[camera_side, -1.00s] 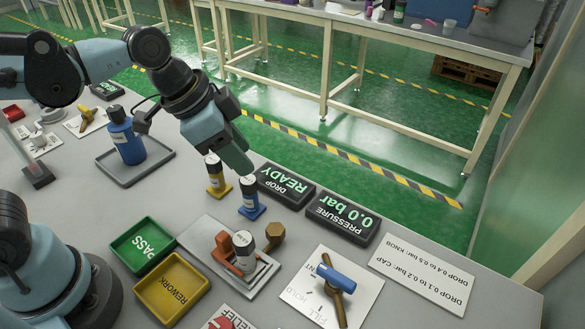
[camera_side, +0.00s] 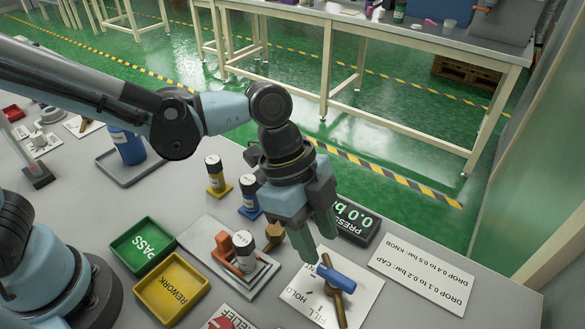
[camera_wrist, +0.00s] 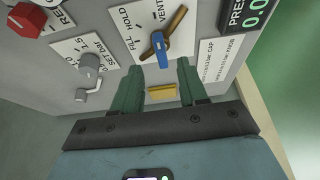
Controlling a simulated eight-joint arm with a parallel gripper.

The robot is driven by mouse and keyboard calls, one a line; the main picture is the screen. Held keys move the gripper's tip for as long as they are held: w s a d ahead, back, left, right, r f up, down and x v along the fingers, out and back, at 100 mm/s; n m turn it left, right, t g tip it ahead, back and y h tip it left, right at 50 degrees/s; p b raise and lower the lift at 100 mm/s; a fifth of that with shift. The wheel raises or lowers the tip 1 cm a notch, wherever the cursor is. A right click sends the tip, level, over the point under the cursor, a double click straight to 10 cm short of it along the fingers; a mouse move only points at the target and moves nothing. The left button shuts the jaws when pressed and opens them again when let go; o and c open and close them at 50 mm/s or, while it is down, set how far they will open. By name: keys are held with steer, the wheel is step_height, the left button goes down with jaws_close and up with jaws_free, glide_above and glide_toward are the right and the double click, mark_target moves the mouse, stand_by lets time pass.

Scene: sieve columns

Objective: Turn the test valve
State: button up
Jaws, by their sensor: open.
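The test valve's blue handle (camera_side: 337,279) sits on a white plate (camera_side: 305,300) with lettering that reads FILL and HOLD; VENT also shows in the wrist view. A brass bar (camera_side: 341,308) crosses under the blue handle. My gripper (camera_side: 317,246) is open, pointing down just behind the handle. In the wrist view the blue handle (camera_wrist: 160,48) lies just beyond the two green fingertips (camera_wrist: 158,70), roughly centred between them. Nothing is held. I cannot tell whether a fingertip touches the handle.
A sieve column stands in an orange clamp (camera_side: 222,250), left of the valve, near a brass hex knob (camera_side: 273,233). The pressure display (camera_side: 357,223) is partly hidden by my gripper. Yellow REWORK (camera_side: 172,290) and green PASS (camera_side: 143,245) trays lie left. A label card (camera_side: 422,273) lies right.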

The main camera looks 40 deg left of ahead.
mark_target(329, 271)
steer(key=shift+x, duration=3.1)
steer(key=shift+c, duration=0.4)
jaws_close()
